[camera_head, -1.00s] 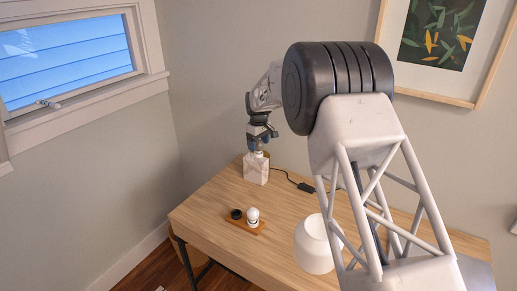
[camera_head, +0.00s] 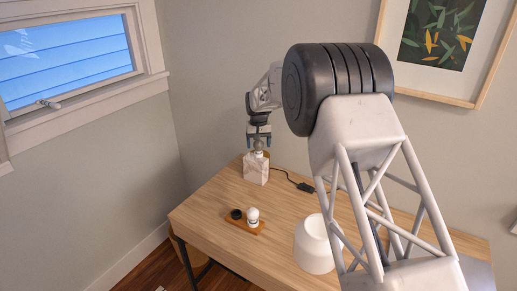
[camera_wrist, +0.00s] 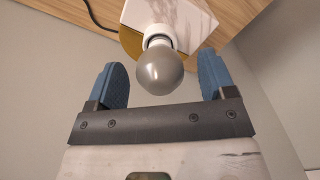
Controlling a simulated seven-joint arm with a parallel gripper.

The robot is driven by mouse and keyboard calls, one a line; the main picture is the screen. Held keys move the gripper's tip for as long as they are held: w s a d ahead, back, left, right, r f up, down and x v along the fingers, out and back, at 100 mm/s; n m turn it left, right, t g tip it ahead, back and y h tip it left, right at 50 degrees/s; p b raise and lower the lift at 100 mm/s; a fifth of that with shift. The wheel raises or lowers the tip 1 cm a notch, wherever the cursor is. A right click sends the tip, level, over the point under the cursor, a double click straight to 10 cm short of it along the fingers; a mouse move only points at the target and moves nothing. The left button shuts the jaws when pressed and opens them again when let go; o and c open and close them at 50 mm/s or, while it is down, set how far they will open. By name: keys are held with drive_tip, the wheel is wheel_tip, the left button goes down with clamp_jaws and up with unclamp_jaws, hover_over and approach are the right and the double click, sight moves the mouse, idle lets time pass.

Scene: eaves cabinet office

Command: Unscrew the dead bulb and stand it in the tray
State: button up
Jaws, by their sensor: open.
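A grey, dull bulb (camera_wrist: 160,70) sits upright in the white socket (camera_wrist: 158,34) of a marble lamp base (camera_head: 256,170), which stands at the back left of the desk. My gripper (camera_wrist: 163,82) is open, its blue fingers on either side of the bulb with a gap on each side. In the head view my gripper (camera_head: 258,140) is directly above the lamp base. A wooden tray (camera_head: 235,223) lies nearer the front edge, with a white bulb (camera_head: 253,217) standing in it and a dark round piece (camera_head: 236,214) beside that bulb.
A white lampshade (camera_head: 312,246) stands on the desk (camera_head: 205,210) to the right of the tray. A black cord (camera_head: 292,183) runs right from the lamp base. The wall is close behind the lamp. Bare desk lies between the lamp base and tray.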

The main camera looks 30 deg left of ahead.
drive_tip(key=m, duration=0.3)
drive_tip(key=shift+m, duration=2.4)
drive_tip(key=c, duration=1)
drive_tip(key=shift+n, duration=4)
drive_tip(key=shift+n, duration=0.3)
